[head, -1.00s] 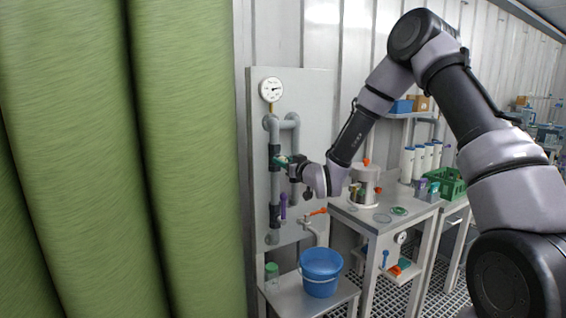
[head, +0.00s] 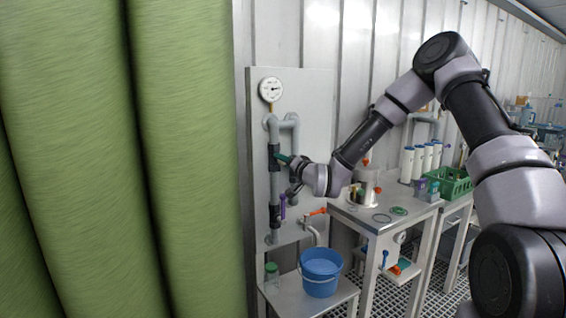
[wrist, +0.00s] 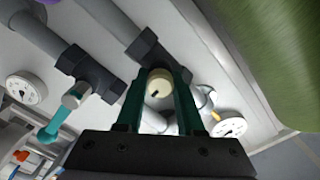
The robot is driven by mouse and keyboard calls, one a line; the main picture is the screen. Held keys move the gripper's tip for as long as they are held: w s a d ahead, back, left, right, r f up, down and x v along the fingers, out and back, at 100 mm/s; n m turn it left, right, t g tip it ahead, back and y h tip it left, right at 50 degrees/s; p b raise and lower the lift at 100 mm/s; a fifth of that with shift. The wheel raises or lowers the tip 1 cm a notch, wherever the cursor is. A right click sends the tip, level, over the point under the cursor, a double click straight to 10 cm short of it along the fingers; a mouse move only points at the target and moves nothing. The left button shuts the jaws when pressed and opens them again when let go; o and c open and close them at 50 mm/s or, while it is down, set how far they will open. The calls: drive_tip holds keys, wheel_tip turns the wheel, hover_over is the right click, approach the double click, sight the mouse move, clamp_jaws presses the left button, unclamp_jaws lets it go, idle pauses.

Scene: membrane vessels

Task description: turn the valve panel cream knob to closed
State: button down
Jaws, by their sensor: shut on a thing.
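The valve panel (head: 318,120) stands upright with grey pipes and dark fittings. The cream knob (wrist: 158,84) is round with a short dark mark on its face. In the wrist view it sits between the tips of the two dark green fingers of my gripper (wrist: 160,88), which is shut on it. In the head view my gripper (head: 285,159) reaches the pipe from the right and hides the knob. I cannot tell from the mark which setting the knob has.
A teal-handled valve (wrist: 62,115) is close by on the neighbouring pipe. A gauge (head: 271,89) is above. A purple handle (head: 283,206) and an orange handle (head: 316,211) are lower. A blue bucket (head: 320,272) stands below. A bench (head: 362,219) is to the right.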

drive_tip(key=shift+f+m, duration=0.15)
drive_tip(key=shift+m, duration=0.35)
idle(0.3)
drive_tip(key=c, duration=0.5)
unclamp_jaws()
drive_tip(key=shift+s, duration=0.1)
drive_tip(key=v, duration=1)
drive_tip(key=shift+s+d, duration=0.25)
drive_tip(key=shift+s, duration=0.05)
drive_tip(key=shift+d, duration=0.1)
